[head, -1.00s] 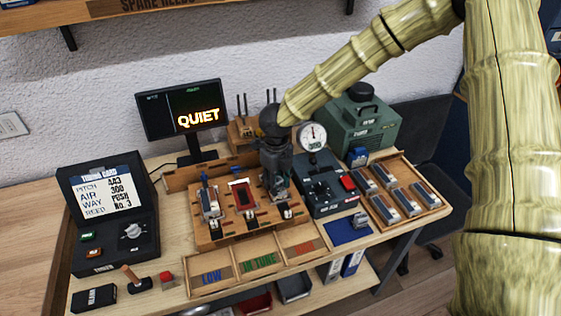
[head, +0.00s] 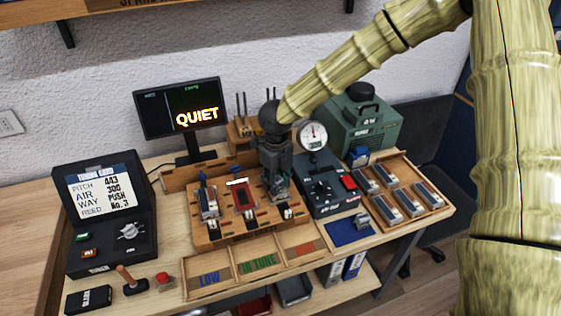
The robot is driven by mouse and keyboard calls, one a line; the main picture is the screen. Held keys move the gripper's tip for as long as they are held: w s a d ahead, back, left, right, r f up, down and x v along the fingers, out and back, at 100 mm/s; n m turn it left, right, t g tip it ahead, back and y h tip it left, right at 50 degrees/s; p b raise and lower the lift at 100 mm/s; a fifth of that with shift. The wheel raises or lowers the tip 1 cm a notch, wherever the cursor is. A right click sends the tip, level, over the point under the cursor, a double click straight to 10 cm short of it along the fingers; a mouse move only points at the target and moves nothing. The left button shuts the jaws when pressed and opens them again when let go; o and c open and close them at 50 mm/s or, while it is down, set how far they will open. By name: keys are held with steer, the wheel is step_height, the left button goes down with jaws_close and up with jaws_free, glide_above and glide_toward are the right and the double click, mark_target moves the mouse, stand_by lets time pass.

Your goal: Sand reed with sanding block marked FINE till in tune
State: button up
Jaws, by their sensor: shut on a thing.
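My gripper (head: 278,190) points down over the right-hand slot of the wooden reed board (head: 250,228). It is shut on a small greyish thing, mostly hidden by the fingers; I cannot read a FINE mark on it. Under it, the front of a reed unit (head: 287,213) shows at the board. A silver reed unit (head: 208,203) lies in the left slot and a red-topped one (head: 242,195) in the middle slot. A small grey block (head: 361,219) sits on the blue mat (head: 345,235). The monitor (head: 180,108) reads QUIET.
A tray (head: 436,207) of several reed units stands at the right, beside a dark control box (head: 325,200) with a gauge (head: 313,135). A sorting tray (head: 222,288) with LOW and IN TUNE compartments lies in front. The tuning card (head: 100,190) stands left.

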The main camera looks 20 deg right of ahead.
steer(key=shift+d, duration=0.3)
steer(key=shift+r, duration=0.1)
steer(key=shift+a+p, duration=0.6)
steer(key=shift+a, duration=0.75)
steer(key=shift+d+p, duration=0.7)
steer(key=shift+d, duration=0.65)
steer(key=shift+a, duration=1.4)
steer(key=shift+r+p, duration=0.1)
steer(key=shift+p, duration=0.3)
step_height(320, 180, up, 2)
steer(key=shift+p, duration=0.5)
steer(key=shift+r+p, duration=0.5)
steer(key=shift+r, duration=0.1)
steer(key=shift+r+p, duration=2.15)
steer(key=shift+r, duration=0.15)
